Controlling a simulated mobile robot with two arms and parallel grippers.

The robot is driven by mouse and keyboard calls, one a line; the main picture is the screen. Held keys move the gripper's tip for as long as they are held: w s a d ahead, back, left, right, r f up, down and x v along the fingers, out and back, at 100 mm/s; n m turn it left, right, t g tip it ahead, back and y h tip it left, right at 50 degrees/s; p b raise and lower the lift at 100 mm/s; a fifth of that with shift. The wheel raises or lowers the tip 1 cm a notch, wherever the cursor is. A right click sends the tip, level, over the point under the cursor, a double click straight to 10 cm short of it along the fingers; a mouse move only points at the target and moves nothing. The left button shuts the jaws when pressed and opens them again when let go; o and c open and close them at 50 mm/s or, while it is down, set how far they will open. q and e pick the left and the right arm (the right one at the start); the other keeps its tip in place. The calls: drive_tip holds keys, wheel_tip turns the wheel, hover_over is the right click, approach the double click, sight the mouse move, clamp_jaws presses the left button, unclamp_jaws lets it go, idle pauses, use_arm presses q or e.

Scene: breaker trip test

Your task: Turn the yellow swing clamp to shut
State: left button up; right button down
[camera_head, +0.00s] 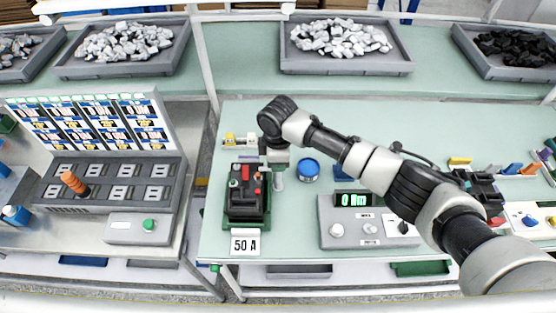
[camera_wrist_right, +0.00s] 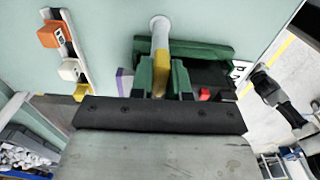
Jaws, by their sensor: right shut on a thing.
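The dark fixture (camera_head: 246,200) with a green base and a black breaker body stands behind the "50 A" card (camera_head: 245,243). In the right wrist view its green edge (camera_wrist_right: 210,50) is partly hidden by my gripper. My right gripper (camera_head: 277,166) is at the fixture's right side; in the wrist view its fingers (camera_wrist_right: 162,76) are shut on the yellow swing clamp (camera_wrist_right: 160,70). A pale rod (camera_wrist_right: 160,40) extends from the yellow part, away from my gripper. In the head view the yellow part is hidden behind my gripper. My left gripper is not in view.
A blue round container (camera_head: 308,170) stands just right of my right gripper. A grey meter box (camera_head: 362,222) stands further right, under my arm. A rail with small coloured blocks (camera_head: 240,141) lies behind the fixture.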

drive_tip(key=c, duration=1.1)
unclamp_jaws()
wheel_tip(320, 180, up, 11)
drive_tip(key=b, duration=0.2)
